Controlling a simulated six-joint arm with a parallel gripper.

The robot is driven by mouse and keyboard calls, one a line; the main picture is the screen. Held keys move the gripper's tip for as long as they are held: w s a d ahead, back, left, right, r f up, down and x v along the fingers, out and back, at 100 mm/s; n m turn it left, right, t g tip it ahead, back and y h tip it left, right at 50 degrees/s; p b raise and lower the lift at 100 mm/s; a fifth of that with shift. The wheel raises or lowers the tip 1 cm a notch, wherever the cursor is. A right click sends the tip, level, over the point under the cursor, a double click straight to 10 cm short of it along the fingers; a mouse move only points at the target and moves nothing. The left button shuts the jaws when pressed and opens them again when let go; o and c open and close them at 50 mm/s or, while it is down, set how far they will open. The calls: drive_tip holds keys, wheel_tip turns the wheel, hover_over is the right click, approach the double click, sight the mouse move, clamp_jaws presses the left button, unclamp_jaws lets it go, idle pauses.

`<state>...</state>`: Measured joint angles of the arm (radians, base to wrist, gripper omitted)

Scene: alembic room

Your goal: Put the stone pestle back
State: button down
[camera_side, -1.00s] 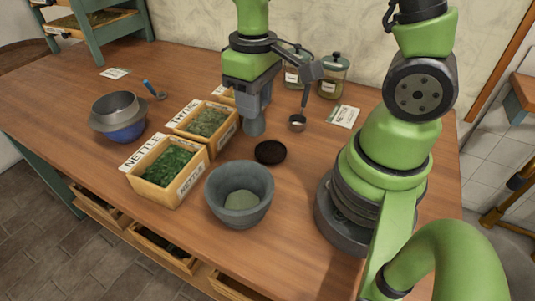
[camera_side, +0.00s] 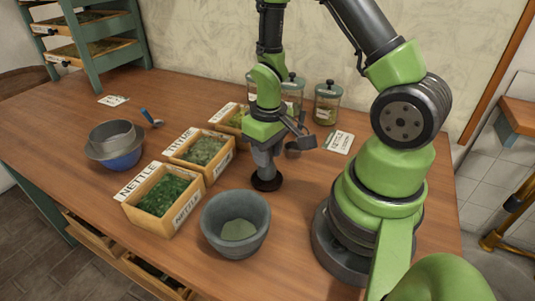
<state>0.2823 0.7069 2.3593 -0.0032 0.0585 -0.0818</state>
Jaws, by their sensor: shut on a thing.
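The grey stone pestle (camera_side: 265,163) is upright in my gripper (camera_side: 264,146), which is shut on its upper part. The pestle's lower end is at the dark round rest (camera_side: 267,185) on the table and covers part of it. It appears to touch the rest, but I cannot tell for sure. The grey stone mortar (camera_side: 217,232) stands in front and to the left of the rest, with green powder (camera_side: 239,230) inside.
The nettle box (camera_side: 163,228) and thyme box (camera_side: 193,168) stand to the left. A metal bowl on a blue one (camera_side: 118,160) is farther left.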

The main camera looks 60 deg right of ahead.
drive_tip(key=shift+f, duration=0.45)
drive_tip(key=c, duration=0.8)
unclamp_jaws()
drive_tip(key=shift+f, duration=0.15)
wheel_tip(320, 180, up, 13)
drive_tip(key=shift+s+a+f, duration=0.1)
drive_tip(key=shift+f, duration=0.1)
drive_tip(key=s+a+r+t, duration=0.2)
drive_tip(key=a+r, duration=0.1)
drive_tip(key=r, duration=0.1)
drive_tip(key=s+a+r+m+t+y, duration=0.1)
drive_tip(key=s+a+r+t, duration=0.1)
drive_tip(key=r, duration=0.3)
drive_tip(key=s+a+r+t+y, duration=0.1)
drive_tip(key=s+a+r+t, duration=0.2)
drive_tip(key=a+r, duration=0.1)
drive_tip(key=shift+s+r, duration=0.15)
drive_tip(key=shift+s, duration=0.1)
